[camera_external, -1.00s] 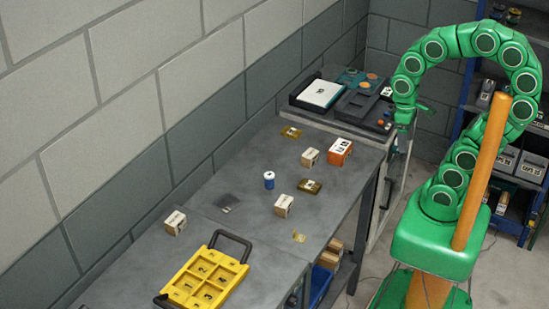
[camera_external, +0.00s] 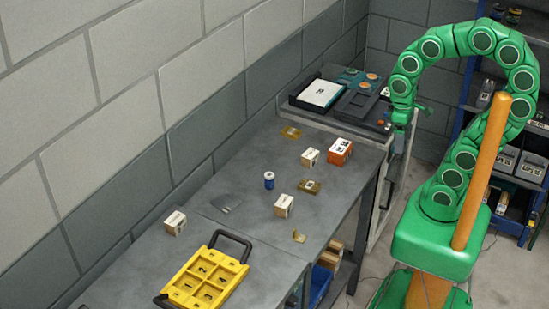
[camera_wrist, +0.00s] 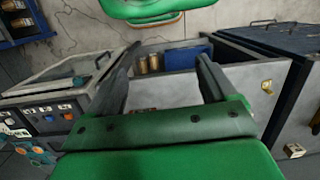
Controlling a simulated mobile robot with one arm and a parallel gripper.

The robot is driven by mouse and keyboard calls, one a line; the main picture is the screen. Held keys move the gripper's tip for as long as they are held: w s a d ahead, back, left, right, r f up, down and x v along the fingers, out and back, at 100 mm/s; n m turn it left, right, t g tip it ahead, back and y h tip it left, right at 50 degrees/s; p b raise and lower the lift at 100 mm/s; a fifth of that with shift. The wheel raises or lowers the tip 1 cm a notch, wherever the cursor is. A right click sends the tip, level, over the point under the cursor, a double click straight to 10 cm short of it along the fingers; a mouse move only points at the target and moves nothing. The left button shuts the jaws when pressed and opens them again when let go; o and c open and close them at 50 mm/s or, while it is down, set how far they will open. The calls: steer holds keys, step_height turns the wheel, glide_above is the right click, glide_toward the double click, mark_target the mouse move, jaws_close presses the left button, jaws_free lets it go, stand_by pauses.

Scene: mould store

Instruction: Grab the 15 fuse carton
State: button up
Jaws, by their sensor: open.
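Several small cartons stand on the grey bench in the external view: an orange one (camera_external: 340,151), a cream one (camera_external: 310,157) beside it, another cream one (camera_external: 284,205) nearer the middle, and a cream one (camera_external: 175,222) near the wall. Their printed labels are too small to read, so I cannot tell which is the 15 fuse carton. My gripper (camera_external: 404,122) hangs past the bench's right edge, apart from all the cartons. In the wrist view my gripper (camera_wrist: 164,75) is open, with nothing between its fingers.
A yellow compartment tray (camera_external: 205,278) lies on the near bench. A blue-and-white can (camera_external: 269,180) stands mid-bench, with flat brownish pieces nearby. A machine with a white panel (camera_external: 321,92) fills the far end. Shelving (camera_external: 515,160) stands behind my arm.

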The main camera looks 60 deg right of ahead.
steer(key=w+d+n+t, duration=0.1)
steer(key=w+d+t, duration=0.15)
steer(key=w, duration=0.85)
steer(key=n+t+h, duration=0.3)
steer(key=n+h, duration=1)
steer(key=n, duration=0.3)
glide_toward(310, 155)
steer(key=x, duration=0.4)
steer(key=shift+s+d+f, duration=0.1)
steer(key=shift+s+d, duration=0.1)
steer(key=shift+d, duration=0.05)
steer(key=shift+w+x, duration=0.1)
steer(key=shift+x, duration=1.2)
steer(key=shift+w+x, duration=0.15)
steer(key=shift+x, duration=1.2)
steer(key=shift+a, duration=0.1)
steer(key=c, duration=1.3)
